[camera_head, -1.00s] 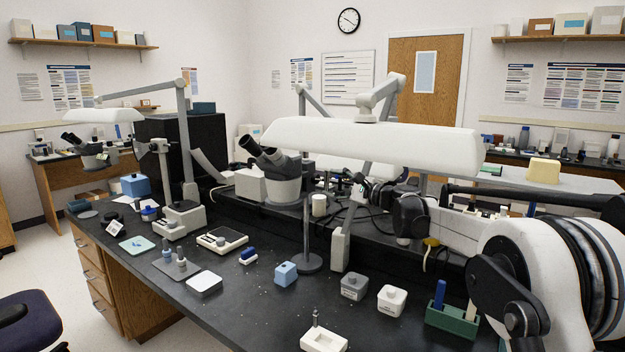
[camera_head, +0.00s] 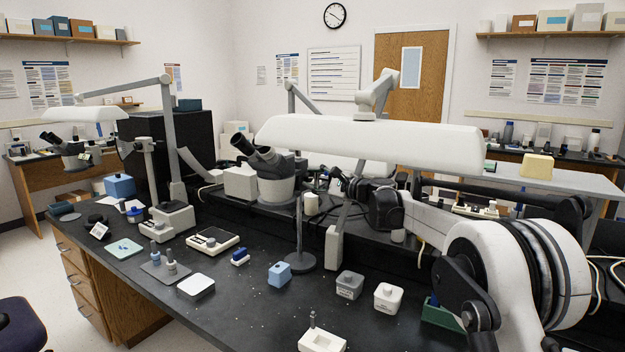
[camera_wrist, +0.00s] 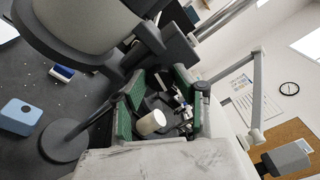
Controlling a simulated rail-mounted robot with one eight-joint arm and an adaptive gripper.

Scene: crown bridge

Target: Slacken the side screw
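I cannot pick out a side screw in either view. In the wrist view my gripper (camera_wrist: 160,98) shows its two green-padded fingers apart, with nothing held between them. Beyond the gap a white cylinder (camera_wrist: 150,123) and dark bench items show. In the head view my dark wrist (camera_head: 385,208) is over the back of the bench, near a white cylinder (camera_head: 311,203); the fingers there are too small to read. A white block with an upright metal post (camera_head: 321,341) sits at the front edge. Small metal posts (camera_head: 163,262) stand on a grey mat at left.
A long white lamp (camera_head: 365,140) hangs over the bench. A microscope (camera_head: 272,175) and round-based stand (camera_head: 299,262) are close to my gripper. A blue block (camera_head: 279,274), grey box (camera_head: 349,285) and white box (camera_head: 388,297) sit in front. A green holder (camera_head: 440,313) is partly behind my arm.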

